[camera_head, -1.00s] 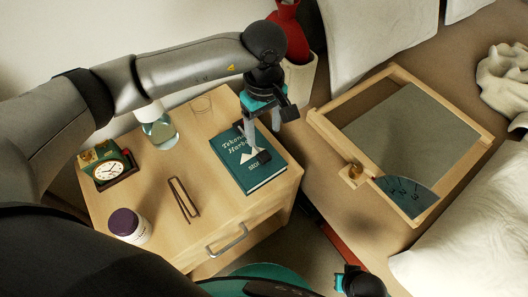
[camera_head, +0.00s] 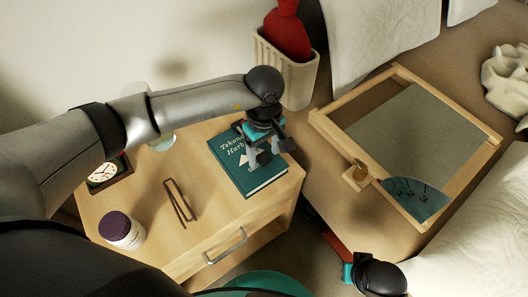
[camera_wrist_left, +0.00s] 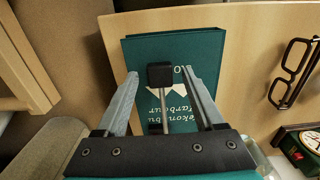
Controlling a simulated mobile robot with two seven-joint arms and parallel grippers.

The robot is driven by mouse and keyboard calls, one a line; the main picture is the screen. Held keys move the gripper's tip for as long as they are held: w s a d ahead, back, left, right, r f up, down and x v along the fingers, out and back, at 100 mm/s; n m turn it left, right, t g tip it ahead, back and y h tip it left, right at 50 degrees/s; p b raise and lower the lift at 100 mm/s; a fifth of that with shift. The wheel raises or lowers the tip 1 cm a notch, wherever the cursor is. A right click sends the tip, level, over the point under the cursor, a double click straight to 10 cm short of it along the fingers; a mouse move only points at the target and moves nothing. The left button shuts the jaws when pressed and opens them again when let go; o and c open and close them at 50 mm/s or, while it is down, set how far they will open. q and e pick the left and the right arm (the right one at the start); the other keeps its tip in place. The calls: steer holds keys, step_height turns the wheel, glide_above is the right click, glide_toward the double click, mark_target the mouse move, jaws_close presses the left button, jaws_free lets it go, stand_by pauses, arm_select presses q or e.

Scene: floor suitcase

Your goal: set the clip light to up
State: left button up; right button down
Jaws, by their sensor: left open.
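The clip light shows in the left wrist view as a small black square head (camera_wrist_left: 160,75) on a thin metal stem, with a dark clip at its lower end. It stands over the dark teal book (camera_head: 247,165), which lies on the wooden nightstand. My left gripper (camera_head: 264,156) is open above the book. In the left wrist view its two fingers (camera_wrist_left: 160,80) are on either side of the lamp head, with gaps showing. In the head view the gripper mostly hides the light. Part of my right arm shows at the bottom; its jaws cannot be made out.
Folded glasses (camera_head: 178,203), a purple-lidded jar (camera_head: 121,230) and a clock (camera_head: 105,174) stand on the nightstand. A glass bottle is partly behind my left arm. A ribbed planter with a red vase (camera_head: 288,30) is behind. A wooden frame tray (camera_head: 316,119) lies to the right.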

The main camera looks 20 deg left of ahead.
arm_select(q)
jaws_close()
stand_by(0.6)
stand_by(0.8)
